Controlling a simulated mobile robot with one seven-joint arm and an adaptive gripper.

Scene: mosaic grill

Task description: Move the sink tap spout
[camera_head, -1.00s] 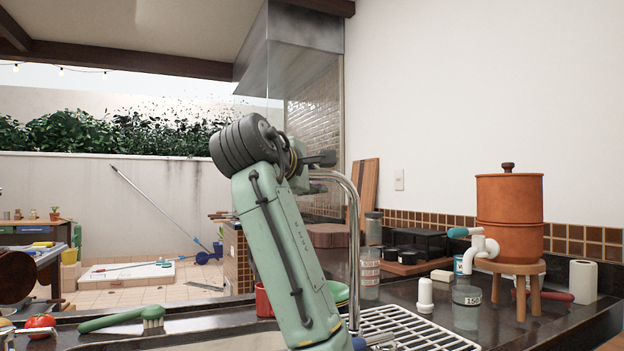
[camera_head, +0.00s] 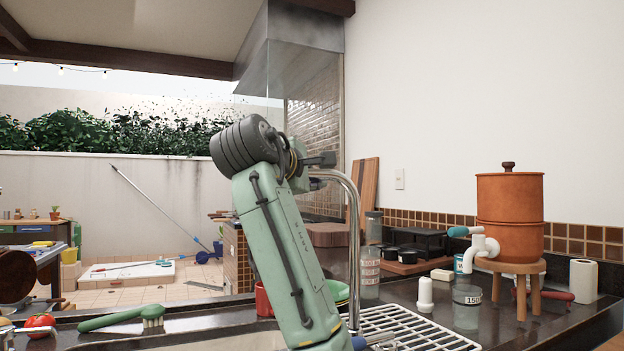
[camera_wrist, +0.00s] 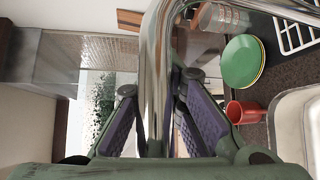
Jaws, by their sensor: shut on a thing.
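The sink tap spout (camera_head: 354,230) is a tall chrome tube that rises behind my arm and bends over to the left at its top. In the wrist view the spout (camera_wrist: 154,75) runs between the two purple-padded fingers of my gripper (camera_wrist: 157,120). My gripper is shut on the spout near its upper bend. In the head view my arm hides most of the gripper, and the fingertips are hard to make out there.
A wire drying rack (camera_head: 420,330) lies right of the spout. A red cup (camera_head: 263,300) and a green plate (camera_wrist: 242,62) are close by. A clay water filter (camera_head: 510,215) on a wooden stool and several jars stand farther right. A green brush (camera_head: 115,318) lies left.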

